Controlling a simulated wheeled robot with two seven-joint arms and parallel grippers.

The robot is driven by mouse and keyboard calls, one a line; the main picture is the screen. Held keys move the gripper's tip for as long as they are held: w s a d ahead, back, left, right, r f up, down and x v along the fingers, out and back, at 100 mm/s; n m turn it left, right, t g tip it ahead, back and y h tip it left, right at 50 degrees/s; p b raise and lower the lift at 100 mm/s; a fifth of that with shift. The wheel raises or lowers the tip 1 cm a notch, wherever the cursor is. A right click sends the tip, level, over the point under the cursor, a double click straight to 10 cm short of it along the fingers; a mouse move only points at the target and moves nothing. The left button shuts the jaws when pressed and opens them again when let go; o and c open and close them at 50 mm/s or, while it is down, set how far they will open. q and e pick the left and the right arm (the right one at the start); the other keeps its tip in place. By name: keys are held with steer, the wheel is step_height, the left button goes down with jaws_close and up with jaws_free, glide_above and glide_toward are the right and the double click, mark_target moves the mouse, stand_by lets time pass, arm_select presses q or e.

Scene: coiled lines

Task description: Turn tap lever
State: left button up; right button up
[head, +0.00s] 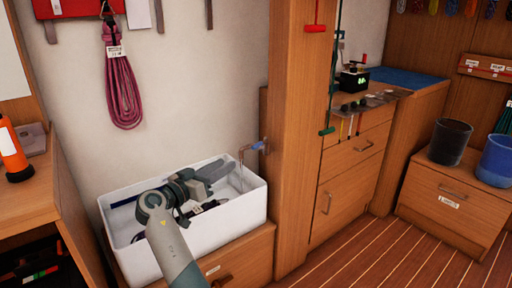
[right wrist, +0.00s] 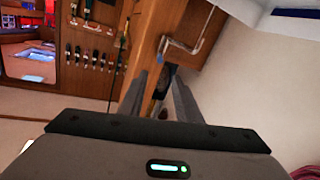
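The tap (head: 243,153) is a small copper-coloured pipe on the wall by the wooden post. Its blue lever (head: 259,145) is at the right end. A thin pale streak, like running water, hangs below the spout. My right gripper (head: 222,170) is over the white basin (head: 215,230), left of the tap and a little lower, apart from the lever. Its two fingers stand apart with nothing held; the right wrist view also shows them spread (right wrist: 160,98). A bent metal pipe (right wrist: 197,40) shows beyond the fingers there; I cannot tell if it is the tap. My left gripper is out of view.
The wooden post (head: 300,150) stands just right of the tap. A pink coiled line (head: 123,90) hangs on the wall above the basin. Dark items lie in the basin under my gripper. An orange torch (head: 12,150) stands on the left counter.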

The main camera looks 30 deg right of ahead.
mark_target(256, 146)
steer(key=x, duration=1.7)
steer(key=shift+w, duration=0.1)
steer(key=shift+a, duration=0.1)
jaws_close()
